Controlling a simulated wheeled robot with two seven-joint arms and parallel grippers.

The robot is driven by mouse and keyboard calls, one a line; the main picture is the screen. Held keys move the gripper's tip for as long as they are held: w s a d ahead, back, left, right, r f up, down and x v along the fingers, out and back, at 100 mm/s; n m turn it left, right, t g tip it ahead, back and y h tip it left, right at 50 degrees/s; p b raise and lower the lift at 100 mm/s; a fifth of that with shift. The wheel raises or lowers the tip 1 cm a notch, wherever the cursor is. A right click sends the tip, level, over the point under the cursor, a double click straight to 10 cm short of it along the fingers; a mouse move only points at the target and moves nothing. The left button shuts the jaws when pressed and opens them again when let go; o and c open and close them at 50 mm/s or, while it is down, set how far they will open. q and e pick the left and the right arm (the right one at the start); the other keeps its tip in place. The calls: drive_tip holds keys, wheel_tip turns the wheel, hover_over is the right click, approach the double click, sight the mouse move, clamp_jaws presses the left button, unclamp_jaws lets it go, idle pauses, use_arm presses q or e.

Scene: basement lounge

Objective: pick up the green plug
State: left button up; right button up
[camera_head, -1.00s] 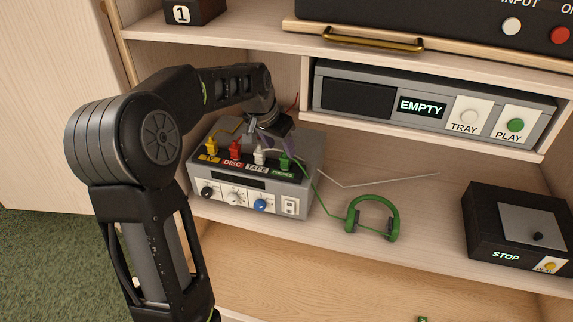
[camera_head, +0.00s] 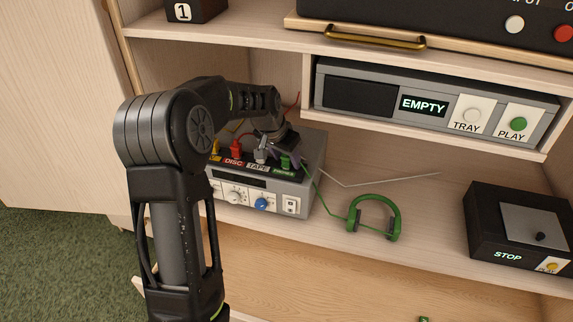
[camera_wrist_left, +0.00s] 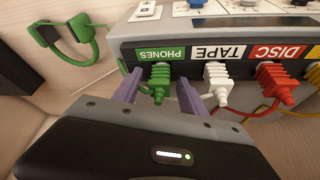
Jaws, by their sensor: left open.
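The green plug (camera_head: 285,161) sits in the PHONES socket of a grey switch box (camera_head: 292,188), with a green cable running from it to green headphones. In the left wrist view the green plug (camera_wrist_left: 158,80) lies between the two purple fingers of my left gripper (camera_wrist_left: 158,94). The fingers are open and stand on either side of the plug, with a gap visible; contact is hard to tell. In the head view my left gripper (camera_head: 284,153) is over the box, partly covering the plug. My right gripper is not in view.
A white plug (camera_wrist_left: 217,82) at TAPE is close beside one finger, and a red plug (camera_wrist_left: 275,80) is at DISC. Green headphones (camera_head: 373,216) lie on the shelf to the right. A shelf with the EMPTY player (camera_head: 360,96) overhangs at upper right. A black STOP box (camera_head: 480,225) stands far right.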

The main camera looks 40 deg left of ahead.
use_arm(q)
drive_tip(key=shift+f, duration=0.1)
drive_tip(key=shift+c, duration=0.4)
clamp_jaws()
idle(0.5)
